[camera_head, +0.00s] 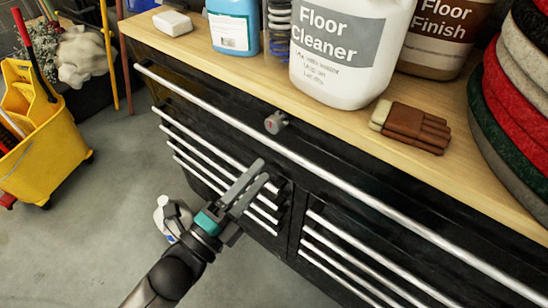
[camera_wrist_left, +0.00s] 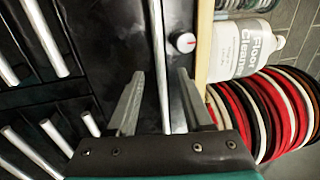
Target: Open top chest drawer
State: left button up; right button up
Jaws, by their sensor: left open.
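The black chest has a wide top drawer (camera_head: 215,92) that is shut, with a long silver bar handle (camera_head: 320,170) across its front. A round grey lock knob (camera_head: 276,122) sits above the handle; it also shows in the left wrist view (camera_wrist_left: 185,42). My left gripper (camera_head: 262,172) is open and empty in front of the chest, just below the handle in the head view. In the left wrist view the handle (camera_wrist_left: 157,45) runs between the open fingers (camera_wrist_left: 160,85). I cannot tell whether they touch it. My right gripper is not in view.
Lower drawers with shorter bars (camera_head: 350,262) lie below. The wooden top (camera_head: 240,75) carries a floor cleaner jug (camera_head: 340,75), gloves (camera_head: 412,125), a blue bottle (camera_head: 233,28) and stacked pads (camera_head: 515,110).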

pick_arm(q)
jog(key=shift+b+x, duration=0.4)
jog(key=shift+x, duration=2.4)
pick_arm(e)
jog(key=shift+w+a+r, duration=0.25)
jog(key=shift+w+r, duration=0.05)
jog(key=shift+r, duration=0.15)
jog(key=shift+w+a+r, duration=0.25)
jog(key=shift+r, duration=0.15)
pick_arm(q)
jog(key=shift+c, duration=0.3)
grip_shut()
